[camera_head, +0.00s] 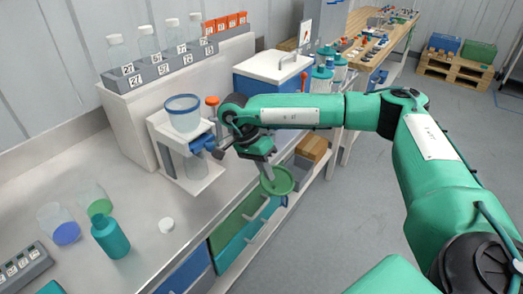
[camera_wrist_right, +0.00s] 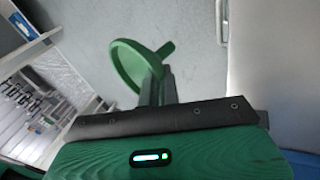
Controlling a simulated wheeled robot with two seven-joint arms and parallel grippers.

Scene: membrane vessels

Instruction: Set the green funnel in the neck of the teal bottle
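The green funnel (camera_head: 277,181) hangs tilted in my right gripper (camera_head: 264,168), above the front edge of the bench. In the right wrist view the fingers (camera_wrist_right: 158,82) are closed on the rim of the funnel (camera_wrist_right: 126,66), and its spout points away to the upper right. The teal bottle (camera_head: 110,239) stands upright on the bench at the lower left, well apart from the gripper. Its neck faces up and nothing sits in it. My left gripper is not in view.
A white cap (camera_head: 166,225) lies right of the bottle. Clear containers with blue (camera_head: 66,233) and green (camera_head: 99,207) parts stand behind it. Bench drawers (camera_head: 240,225) face the front.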

